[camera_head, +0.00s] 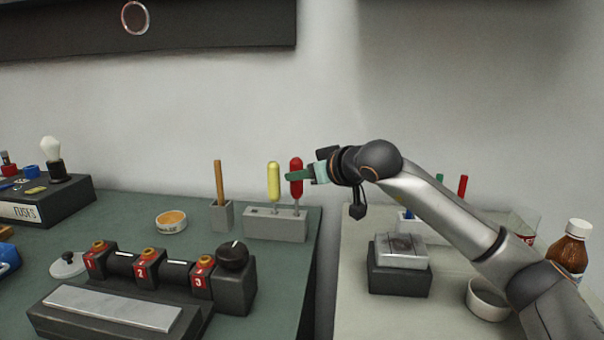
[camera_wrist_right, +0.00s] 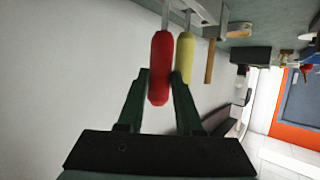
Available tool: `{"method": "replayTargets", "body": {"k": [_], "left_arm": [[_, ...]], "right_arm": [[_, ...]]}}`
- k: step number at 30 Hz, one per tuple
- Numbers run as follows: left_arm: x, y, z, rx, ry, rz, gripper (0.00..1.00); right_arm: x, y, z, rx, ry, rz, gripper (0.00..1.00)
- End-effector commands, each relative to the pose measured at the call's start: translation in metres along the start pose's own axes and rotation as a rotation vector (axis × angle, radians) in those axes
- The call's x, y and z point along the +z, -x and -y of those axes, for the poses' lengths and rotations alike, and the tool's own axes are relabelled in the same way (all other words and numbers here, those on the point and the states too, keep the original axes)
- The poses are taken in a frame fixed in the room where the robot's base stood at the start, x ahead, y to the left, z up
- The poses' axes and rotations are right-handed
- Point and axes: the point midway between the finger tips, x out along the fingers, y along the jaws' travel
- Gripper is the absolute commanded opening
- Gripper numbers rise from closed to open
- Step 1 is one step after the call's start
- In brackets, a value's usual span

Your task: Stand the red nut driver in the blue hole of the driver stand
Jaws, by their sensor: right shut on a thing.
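The red nut driver (camera_head: 296,180) is upright at the right end of the grey driver stand (camera_head: 275,228). My right gripper (camera_head: 293,176) is shut on its red handle, which also shows between the fingers in the right wrist view (camera_wrist_right: 160,70). Its shaft runs down to the stand's top; I cannot tell how deep the tip sits. The blue hole is not visible. A yellow-handled driver (camera_head: 274,182) stands in the stand just left of the red one, close but apart in the head view. My left gripper is not in view.
A grey holder (camera_head: 221,214) with a wooden stick stands left of the driver stand. A small dish (camera_head: 171,221) and a numbered switch block (camera_head: 150,268) lie further left and nearer. A gap separates the green bench from the right table, which holds a brown bottle (camera_head: 569,248).

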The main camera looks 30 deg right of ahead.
Motion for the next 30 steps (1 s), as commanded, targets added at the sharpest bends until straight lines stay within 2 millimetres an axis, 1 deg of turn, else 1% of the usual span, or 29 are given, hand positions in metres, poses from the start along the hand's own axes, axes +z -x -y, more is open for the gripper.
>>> {"method": "replayTargets", "body": {"k": [8,18,27,28,30], "left_arm": [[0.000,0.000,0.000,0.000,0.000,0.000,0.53],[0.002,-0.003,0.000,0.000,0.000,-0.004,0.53],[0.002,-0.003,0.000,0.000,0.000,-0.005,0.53],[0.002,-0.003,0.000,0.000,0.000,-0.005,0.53],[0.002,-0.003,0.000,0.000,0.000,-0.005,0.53]], "right_arm": [[0.000,0.000,0.000,0.000,0.000,-0.001,0.00],[0.008,-0.004,0.000,0.000,0.000,-0.002,0.00],[0.009,-0.004,0.001,-0.001,-0.001,-0.001,0.00],[0.009,-0.004,0.001,-0.001,0.000,-0.001,0.36],[0.010,-0.004,0.001,-0.001,0.000,0.000,0.43]]}}
